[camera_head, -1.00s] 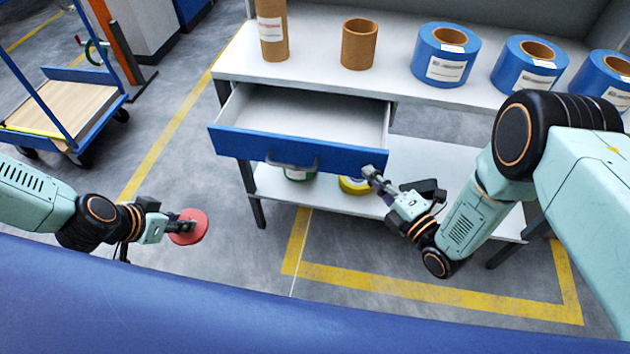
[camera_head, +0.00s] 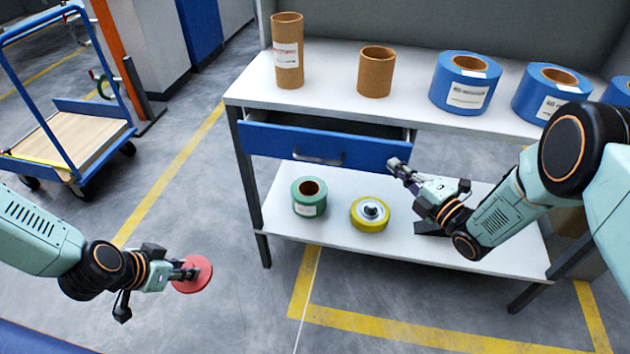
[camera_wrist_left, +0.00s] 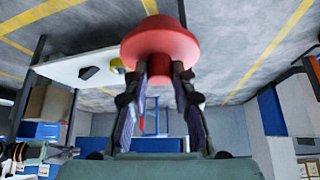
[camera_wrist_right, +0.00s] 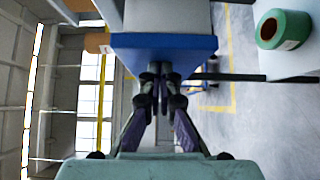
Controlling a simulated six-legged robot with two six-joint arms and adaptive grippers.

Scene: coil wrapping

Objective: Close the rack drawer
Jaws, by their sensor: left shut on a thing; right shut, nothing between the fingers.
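The rack drawer (camera_head: 270,142) has a blue front with a grey handle (camera_head: 318,158). It sits under the white rack top, with a narrow dark gap above its front, so it still stands out a little. My right gripper (camera_head: 396,166) is shut and empty, with its tips at the right end of the drawer front. In the right wrist view the closed tips (camera_wrist_right: 160,70) overlap the blue front (camera_wrist_right: 190,46); exact contact is hard to tell. My left gripper (camera_head: 188,272) is shut on a red round part (camera_head: 199,274), away from the rack at the lower left.
The rack top (camera_head: 330,95) holds cardboard tubes (camera_head: 288,55) and several blue rolls (camera_head: 465,85). The lower shelf (camera_head: 340,243) holds a green roll (camera_head: 309,198) and a yellow roll (camera_head: 370,214). A blue cart (camera_head: 75,140) stands at the left. Floor between is clear.

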